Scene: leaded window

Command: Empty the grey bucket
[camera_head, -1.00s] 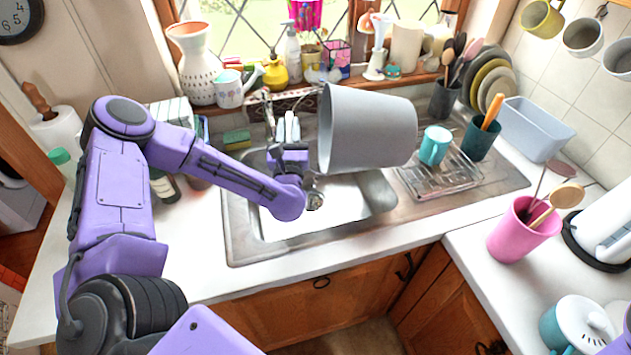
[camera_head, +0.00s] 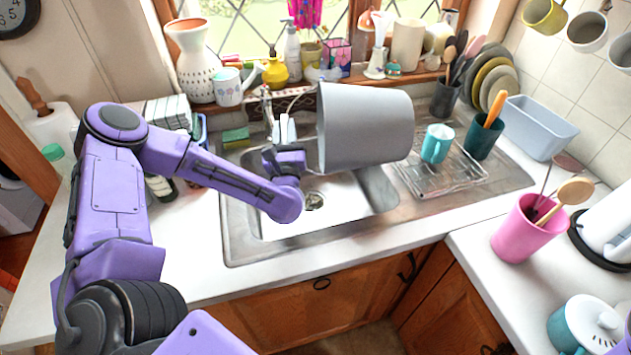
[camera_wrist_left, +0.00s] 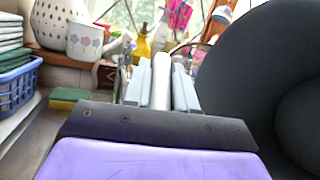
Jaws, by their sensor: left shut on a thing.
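The grey bucket (camera_head: 366,127) is tipped onto its side in the air above the sink (camera_head: 330,209). Its wider end faces left, towards my left gripper, and its narrower end faces right. My left gripper (camera_head: 284,133) is shut at the left of the bucket, near a thin handle line; the exact grip point is hard to see. In the left wrist view the bucket (camera_wrist_left: 265,75) fills the right side, dark and shaded, beside the gripper's fingers (camera_wrist_left: 160,80). No contents show in or falling from the bucket. My right gripper is not in view.
A wire rack with a turquoise mug (camera_head: 437,143) stands right of the sink. A green sponge (camera_head: 236,137) lies at its back left. The windowsill behind holds a white vase (camera_head: 195,65), watering can and bottles. A pink pot (camera_head: 526,232) stands on the right counter.

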